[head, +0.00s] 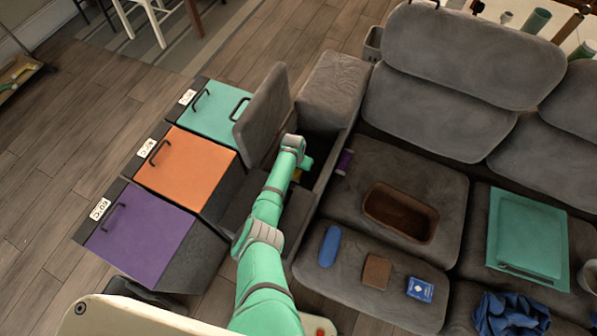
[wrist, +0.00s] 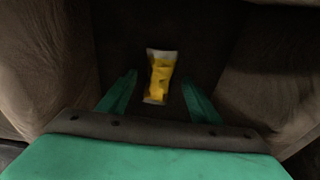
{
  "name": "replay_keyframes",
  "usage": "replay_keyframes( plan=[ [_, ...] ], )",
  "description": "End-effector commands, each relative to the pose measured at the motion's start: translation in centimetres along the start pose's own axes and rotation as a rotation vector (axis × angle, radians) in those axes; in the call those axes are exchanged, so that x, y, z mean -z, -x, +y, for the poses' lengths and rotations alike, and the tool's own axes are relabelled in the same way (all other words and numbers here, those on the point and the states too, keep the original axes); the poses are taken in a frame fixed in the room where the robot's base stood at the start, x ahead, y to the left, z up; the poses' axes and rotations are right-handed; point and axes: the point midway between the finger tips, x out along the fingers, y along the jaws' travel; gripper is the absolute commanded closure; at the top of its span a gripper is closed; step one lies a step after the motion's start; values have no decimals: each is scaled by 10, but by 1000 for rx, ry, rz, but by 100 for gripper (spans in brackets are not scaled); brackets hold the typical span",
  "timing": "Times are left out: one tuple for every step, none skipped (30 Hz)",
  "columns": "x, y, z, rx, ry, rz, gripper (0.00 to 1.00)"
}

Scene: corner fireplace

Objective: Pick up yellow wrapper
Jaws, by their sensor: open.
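The yellow wrapper (wrist: 161,77), yellow with pale ends, lies on the dark floor of the sofa's open armrest compartment. In the wrist view it shows between and just beyond the tips of my gripper (wrist: 160,95), which is open and empty. In the head view my arm reaches into the compartment, and my gripper (head: 306,163) is mostly hidden by the arm's end. A small yellow patch of the wrapper (head: 297,175) shows beside it. I cannot tell the exact height of the fingers above the wrapper.
Compartment walls (wrist: 275,80) rise close on both sides, and its raised lid (head: 264,115) stands left of my arm. Teal, orange (head: 185,168) and purple bins stand left.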

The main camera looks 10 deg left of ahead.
Motion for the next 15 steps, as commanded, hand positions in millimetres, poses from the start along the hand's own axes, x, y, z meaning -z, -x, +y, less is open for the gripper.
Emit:
replay_keyframes(
  plan=[
    [1, -1, 1, 0, -2, 0, 42],
    [1, -1, 1, 0, -2, 1, 42],
    [1, -1, 2, 0, -3, 1, 42],
    [1, -1, 2, 0, -3, 1, 42],
    [1, -1, 2, 0, -3, 1, 42],
    [1, -1, 2, 0, -4, 1, 42],
    [1, -1, 2, 0, -4, 1, 42],
    [1, -1, 2, 0, -4, 1, 46],
    [1, -1, 2, 0, -4, 1, 56],
    [1, -1, 2, 0, -4, 1, 63],
    [1, -1, 2, 0, -4, 1, 70],
    [1, -1, 2, -1, -3, 1, 80],
    [1, -1, 2, 0, -3, 1, 87],
    [1, -1, 2, 0, -3, 1, 89],
    [1, -1, 2, 0, -3, 1, 89]
  ],
)
